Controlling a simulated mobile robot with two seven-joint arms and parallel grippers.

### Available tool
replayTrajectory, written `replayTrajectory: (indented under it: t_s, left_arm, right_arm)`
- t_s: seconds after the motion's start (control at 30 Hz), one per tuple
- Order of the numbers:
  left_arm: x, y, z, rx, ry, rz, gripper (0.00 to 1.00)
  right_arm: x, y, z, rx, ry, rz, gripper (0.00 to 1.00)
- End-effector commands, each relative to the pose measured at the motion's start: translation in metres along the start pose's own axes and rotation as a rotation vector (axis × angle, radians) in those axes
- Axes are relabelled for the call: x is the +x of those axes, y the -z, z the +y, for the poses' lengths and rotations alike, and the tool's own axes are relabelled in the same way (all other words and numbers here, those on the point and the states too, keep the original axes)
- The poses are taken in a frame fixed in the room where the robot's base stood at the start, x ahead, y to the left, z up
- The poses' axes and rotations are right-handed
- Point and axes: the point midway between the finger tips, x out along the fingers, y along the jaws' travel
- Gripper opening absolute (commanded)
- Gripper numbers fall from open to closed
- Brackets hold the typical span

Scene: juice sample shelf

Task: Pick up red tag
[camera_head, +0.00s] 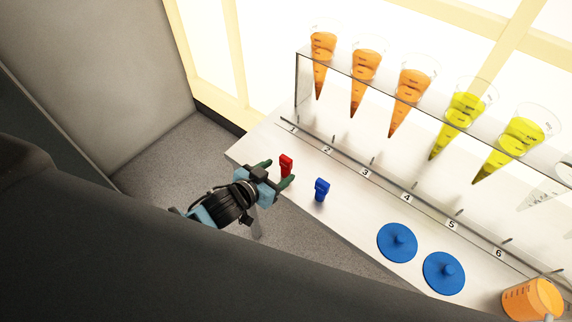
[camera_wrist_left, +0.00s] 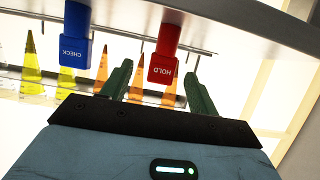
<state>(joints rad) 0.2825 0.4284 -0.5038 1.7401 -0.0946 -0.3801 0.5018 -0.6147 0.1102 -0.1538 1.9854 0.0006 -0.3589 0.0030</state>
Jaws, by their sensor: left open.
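The red tag (camera_head: 286,164) stands on the white shelf near its left end. In the left wrist view the red tag (camera_wrist_left: 164,58) reads HOLD and lies ahead, between the lines of the two fingers. My left gripper (camera_head: 277,173) is open, with its green fingers on either side of the red tag in the head view. In the left wrist view the fingertips (camera_wrist_left: 158,70) reach toward the tag's near end; I cannot tell whether they touch it. My right gripper is not in view.
A blue tag (camera_head: 321,189), marked CHECK, stands right of the red one. Two blue lids (camera_head: 397,242) lie further right. A rack (camera_head: 380,82) of orange and yellow cones stands behind a numbered rail (camera_head: 385,185). An orange beaker (camera_head: 531,299) is at bottom right.

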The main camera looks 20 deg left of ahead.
Motion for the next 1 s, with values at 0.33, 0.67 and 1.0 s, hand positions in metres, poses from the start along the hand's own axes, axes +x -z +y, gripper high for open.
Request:
replayTrajectory:
  t_s: [0.33, 0.67, 1.0]
  left_arm:
    - [0.026, 0.006, -0.005, 0.002, 0.001, 0.003, 0.60]
    - [0.052, 0.004, -0.004, 0.000, -0.001, 0.001, 0.60]
    - [0.052, 0.005, -0.004, 0.001, -0.001, 0.001, 0.42]
  right_arm:
    - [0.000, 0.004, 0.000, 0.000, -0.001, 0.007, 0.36]
    - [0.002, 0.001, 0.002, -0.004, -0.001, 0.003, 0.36]
    - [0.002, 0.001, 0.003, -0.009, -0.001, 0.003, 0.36]
